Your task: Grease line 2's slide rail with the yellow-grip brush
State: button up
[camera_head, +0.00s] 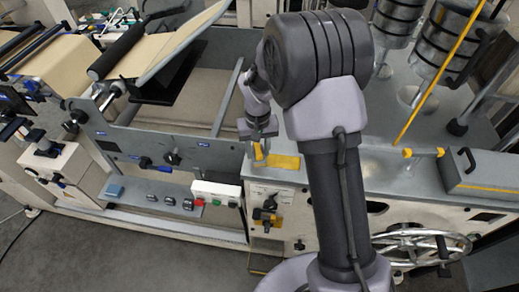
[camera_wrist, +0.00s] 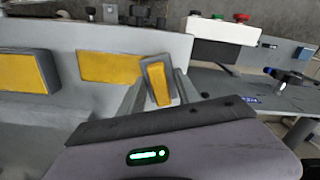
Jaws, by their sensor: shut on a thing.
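My gripper (camera_head: 258,140) is low over the left end of the grey machine top, right of the paper web. It is shut on a small yellow-grip piece (camera_head: 259,153), which looks like the brush's grip. In the wrist view the grip (camera_wrist: 159,84) is a yellow block with a dark grey edge between the fingertips (camera_wrist: 157,98). The bristles are hidden. A flat yellow patch (camera_head: 285,162) lies just right of the gripper; it also shows in the wrist view (camera_wrist: 110,67). I cannot tell which part is line 2's slide rail.
A white button box (camera_head: 215,190) with red and green buttons is below left. A grey box with yellow trim (camera_head: 482,170) stands at the right. A yellow pole (camera_head: 432,82) and metal roll stacks (camera_head: 447,45) rise behind. A handwheel (camera_head: 420,246) projects in front.

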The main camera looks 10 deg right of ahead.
jog(key=shift+w+a, duration=0.15)
jog(key=shift+a, duration=0.2)
notch_tip(320, 180, up, 4)
jog(key=p, duration=0.2)
jog(key=shift+d+r+p, duration=0.1)
jog(key=shift+p, duration=0.25)
jog(key=shift+r+p, duration=0.6)
jog(key=shift+r, duration=0.1)
jog(key=shift+r+p, duration=0.9)
jog(key=shift+r, duration=0.4)
jog(key=shift+f, duration=0.1)
